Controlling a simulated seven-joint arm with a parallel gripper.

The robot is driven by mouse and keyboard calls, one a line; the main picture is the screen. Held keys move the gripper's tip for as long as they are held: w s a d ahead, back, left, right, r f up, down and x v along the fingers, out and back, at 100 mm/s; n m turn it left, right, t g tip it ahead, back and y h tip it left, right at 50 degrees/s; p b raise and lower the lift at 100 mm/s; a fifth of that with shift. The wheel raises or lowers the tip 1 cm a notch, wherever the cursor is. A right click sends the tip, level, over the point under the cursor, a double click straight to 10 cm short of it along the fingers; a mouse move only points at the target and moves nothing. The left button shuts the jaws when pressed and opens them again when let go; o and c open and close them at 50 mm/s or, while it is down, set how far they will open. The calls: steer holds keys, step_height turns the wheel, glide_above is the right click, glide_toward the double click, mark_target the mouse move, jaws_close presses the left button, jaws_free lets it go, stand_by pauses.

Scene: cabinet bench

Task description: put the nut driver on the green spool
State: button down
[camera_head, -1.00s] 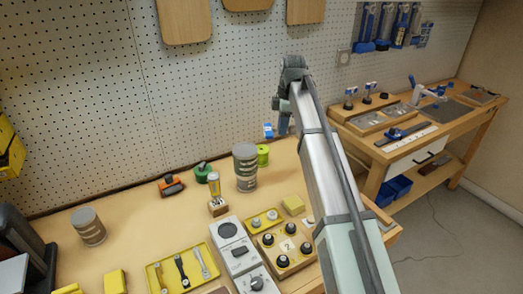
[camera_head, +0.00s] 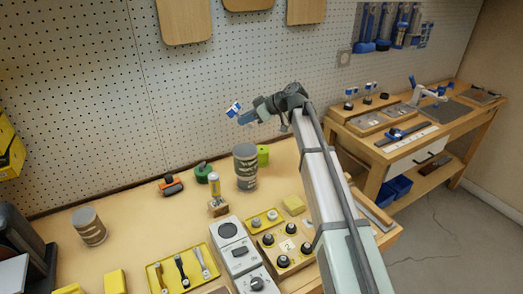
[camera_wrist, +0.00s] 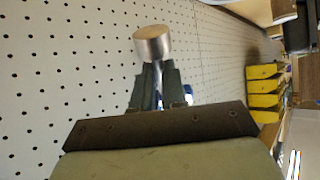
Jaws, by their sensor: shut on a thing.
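My gripper (camera_head: 252,110) is raised in front of the pegboard, above the bench, and is shut on what looks like the nut driver. In the head view the nut driver (camera_head: 233,109) shows as a small blue and white piece at the fingertips. In the wrist view a shiny metal cylinder on a thin shaft (camera_wrist: 152,45) stands out between the fingers. A lime-green cylinder (camera_head: 263,155) stands beside the stacked grey tins. A darker green round thing (camera_head: 202,173) with a dark top stands further left. I cannot tell for sure which is the green spool. Both are below my gripper, untouched.
Stacked grey tins (camera_head: 246,168) stand tall near both green things. An orange and black item (camera_head: 171,186) and a yellow-handled tool in a block (camera_head: 215,190) stand nearby. A yellow tray (camera_head: 182,270) and a grey device (camera_head: 238,250) fill the front.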

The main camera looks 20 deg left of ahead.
steer(key=shift+w+r+m+t+y, duration=0.15)
steer(key=shift+r+m+t+y, duration=0.1)
steer(key=shift+m+t+y, duration=0.3)
steer(key=shift+w+r+m+t+y, duration=0.1)
steer(key=shift+r+m+t+y, duration=0.15)
steer(key=shift+m+t+y, duration=0.3)
steer(key=w+d+r+m+t+y, duration=0.1)
steer(key=w+d+m+t, duration=0.1)
steer(key=w+m+t, duration=0.3)
steer(key=m+t, duration=0.1)
steer(key=t, duration=0.4)
glide_above(264, 152)
step_height(264, 152, down, 4)
steer(key=shift+w+f, duration=0.15)
steer(key=shift+f, duration=5.35)
steer(key=shift+f, duration=0.15)
steer(key=c, duration=1.4)
jaws_free()
